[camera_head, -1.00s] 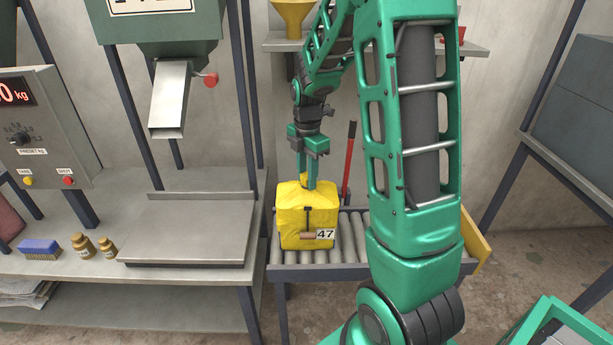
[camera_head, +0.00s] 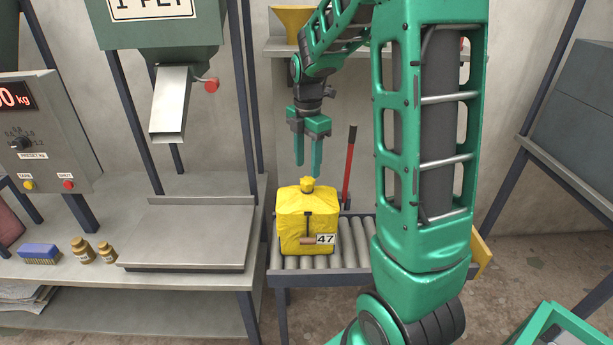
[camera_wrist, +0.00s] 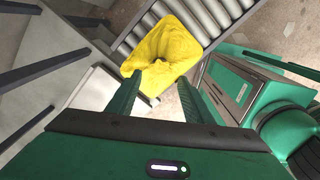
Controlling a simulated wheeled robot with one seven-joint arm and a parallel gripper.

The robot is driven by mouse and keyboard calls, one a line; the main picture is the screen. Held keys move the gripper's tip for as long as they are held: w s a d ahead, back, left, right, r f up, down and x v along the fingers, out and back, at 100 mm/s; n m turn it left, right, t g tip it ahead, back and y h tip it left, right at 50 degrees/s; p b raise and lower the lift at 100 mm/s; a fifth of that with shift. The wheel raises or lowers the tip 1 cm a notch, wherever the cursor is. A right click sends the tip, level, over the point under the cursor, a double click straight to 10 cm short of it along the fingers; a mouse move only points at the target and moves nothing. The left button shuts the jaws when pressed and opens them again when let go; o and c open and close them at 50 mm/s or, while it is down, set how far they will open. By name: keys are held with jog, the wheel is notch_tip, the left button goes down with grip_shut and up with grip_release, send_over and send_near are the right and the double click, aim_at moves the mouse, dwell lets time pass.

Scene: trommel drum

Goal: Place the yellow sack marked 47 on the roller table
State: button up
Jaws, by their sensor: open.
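The yellow sack (camera_head: 306,218) with the label 47 stands upright on the rollers of the roller table (camera_head: 354,257). Its tied neck points up. My gripper (camera_head: 309,174) is open and empty above the sack, clear of its neck. In the wrist view the sack (camera_wrist: 165,52) lies beyond the two spread fingers (camera_wrist: 158,92), with nothing between them. The rollers (camera_wrist: 205,18) show beside it. My arm hides the right part of the roller table in the head view.
A steel bench with a flat scale platform (camera_head: 187,235) stands to the left under the filling spout (camera_head: 170,103). A red handle (camera_head: 349,165) rises behind the roller table. A shelf is on the wall behind my arm.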

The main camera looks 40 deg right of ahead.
notch_tip(320, 180, up, 5)
jog(key=s+a+f+m, duration=0.2)
jog(key=s+m, duration=2.2)
jog(key=s, duration=0.4)
jog(key=shift+s+a+f+m, duration=0.2)
jog(key=shift+s+m, duration=0.1)
jog(key=shift+m, duration=0.1)
jog(key=shift+w+f, duration=0.25)
jog(key=shift+w, duration=0.5)
